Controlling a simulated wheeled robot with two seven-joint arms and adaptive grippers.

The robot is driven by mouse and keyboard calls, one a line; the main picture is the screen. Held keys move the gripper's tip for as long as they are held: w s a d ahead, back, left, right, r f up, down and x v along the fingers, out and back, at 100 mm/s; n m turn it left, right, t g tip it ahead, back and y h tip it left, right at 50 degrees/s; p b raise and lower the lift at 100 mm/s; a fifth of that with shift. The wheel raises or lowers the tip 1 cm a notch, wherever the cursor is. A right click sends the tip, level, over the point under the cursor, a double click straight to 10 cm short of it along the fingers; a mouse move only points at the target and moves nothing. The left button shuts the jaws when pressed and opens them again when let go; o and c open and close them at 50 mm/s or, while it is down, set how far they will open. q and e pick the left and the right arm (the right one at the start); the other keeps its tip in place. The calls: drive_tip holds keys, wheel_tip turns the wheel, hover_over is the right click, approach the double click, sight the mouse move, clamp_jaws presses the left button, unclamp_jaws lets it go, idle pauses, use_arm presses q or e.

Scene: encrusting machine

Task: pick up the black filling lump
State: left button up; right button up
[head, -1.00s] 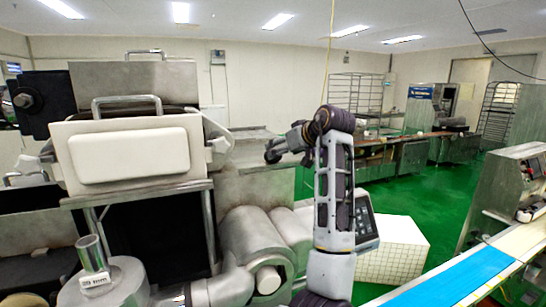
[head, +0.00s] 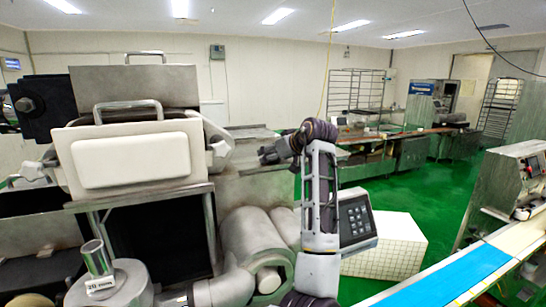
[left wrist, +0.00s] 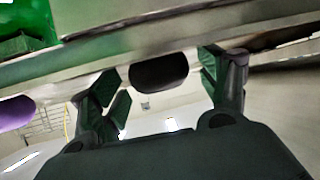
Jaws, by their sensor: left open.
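The black filling lump (left wrist: 158,73) is a dark, rounded piece in the left wrist view. It shows between the spread fingers of my left gripper (left wrist: 163,84) and against a metal edge. I see a gap on each side of it, so the fingers appear apart from it. In the head view my left gripper (head: 270,153) is at the end of the raised arm, pointing left over the metal worktop behind the machine. The lump cannot be made out there. My right gripper is not in view.
The encrusting machine with its white front cover (head: 132,160) and handle fills the left. A metal worktop (head: 250,186) lies under the left gripper. A control panel (head: 356,219) stands right of the arm. A blue conveyor belt (head: 450,280) runs at lower right. A purple item (left wrist: 15,113) shows in the left wrist view.

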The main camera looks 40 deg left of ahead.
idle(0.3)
use_arm(q)
drive_tip(key=c, duration=1.1)
drive_tip(key=shift+o, duration=0.2)
